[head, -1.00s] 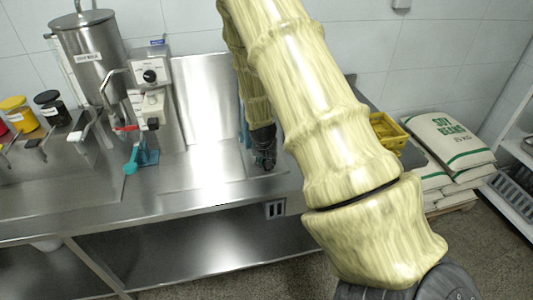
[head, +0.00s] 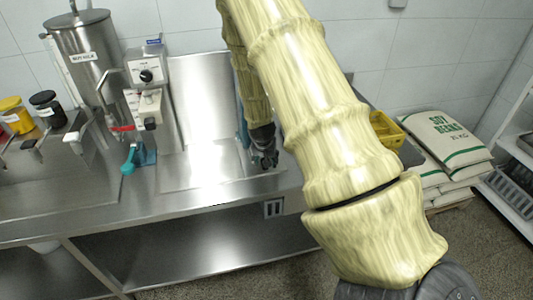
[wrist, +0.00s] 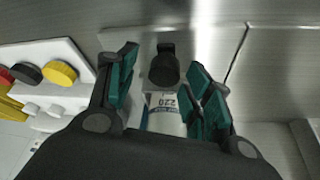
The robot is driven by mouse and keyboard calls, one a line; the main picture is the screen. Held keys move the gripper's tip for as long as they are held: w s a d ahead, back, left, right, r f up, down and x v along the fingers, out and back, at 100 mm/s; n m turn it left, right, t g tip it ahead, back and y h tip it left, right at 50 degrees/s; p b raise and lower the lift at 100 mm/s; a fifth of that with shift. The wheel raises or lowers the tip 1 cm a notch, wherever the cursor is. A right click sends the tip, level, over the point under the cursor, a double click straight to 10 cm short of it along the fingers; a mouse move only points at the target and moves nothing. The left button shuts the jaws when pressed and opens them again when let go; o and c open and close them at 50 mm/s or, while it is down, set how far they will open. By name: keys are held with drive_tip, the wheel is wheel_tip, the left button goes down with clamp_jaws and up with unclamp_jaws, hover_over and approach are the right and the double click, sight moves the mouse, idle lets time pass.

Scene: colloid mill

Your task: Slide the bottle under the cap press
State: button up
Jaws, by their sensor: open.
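My gripper (wrist: 165,95) is open, with a teal-padded finger on each side of a small pale bottle (wrist: 165,122). The bottle has a black cap (wrist: 164,66) and a label with dark print. It sits between the fingers, and its lower part is hidden by the gripper body. In the head view my gripper (head: 265,158) is low over the steel counter, right of the machines; the bottle cannot be made out there. I cannot tell whether this is the cap press.
A steel tank (head: 82,58) and jars with yellow (head: 12,104) and black (head: 43,97) lids are at the left. The steel counter (head: 190,172) is bare between machine and gripper. A yellow crate (head: 386,131) and sacks (head: 452,140) are at the right.

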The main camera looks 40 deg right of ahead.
drive_tip(key=v, duration=1.2)
drive_tip(key=shift+s+d, duration=0.1)
drive_tip(key=shift+d, duration=0.05)
idle(0.3)
drive_tip(key=s+a+f, duration=0.1)
drive_tip(key=a+f, duration=0.1)
drive_tip(key=f, duration=0.1)
drive_tip(key=s+a+f+n, duration=0.1)
drive_tip(key=s+a+f, duration=0.1)
drive_tip(key=f, duration=0.1)
drive_tip(key=s+a+f+n, duration=0.1)
drive_tip(key=a+f, duration=0.1)
drive_tip(key=f, duration=0.2)
drive_tip(key=shift+s+a, duration=0.1)
drive_tip(key=shift+s, duration=0.15)
drive_tip(key=s+a+f+n+g+y, duration=0.1)
drive_tip(key=s+a+f+n, duration=0.1)
drive_tip(key=s+a+f, duration=0.6)
drive_tip(key=s+a+f+n+g+y, duration=0.1)
drive_tip(key=s+a+f+n, duration=0.35)
drive_tip(key=s, duration=0.65)
drive_tip(key=s+a+f+n+g+y, duration=0.1)
drive_tip(key=s+a+f+y, duration=0.1)
drive_tip(key=s+a+f, duration=0.6)
drive_tip(key=shift+h, duration=0.3)
drive_tip(key=f+b, duration=0.2)
drive_tip(key=b, duration=0.1)
drive_tip(key=a+f+b, duration=0.1)
drive_tip(key=f+b, duration=0.1)
drive_tip(key=shift+s, duration=0.25)
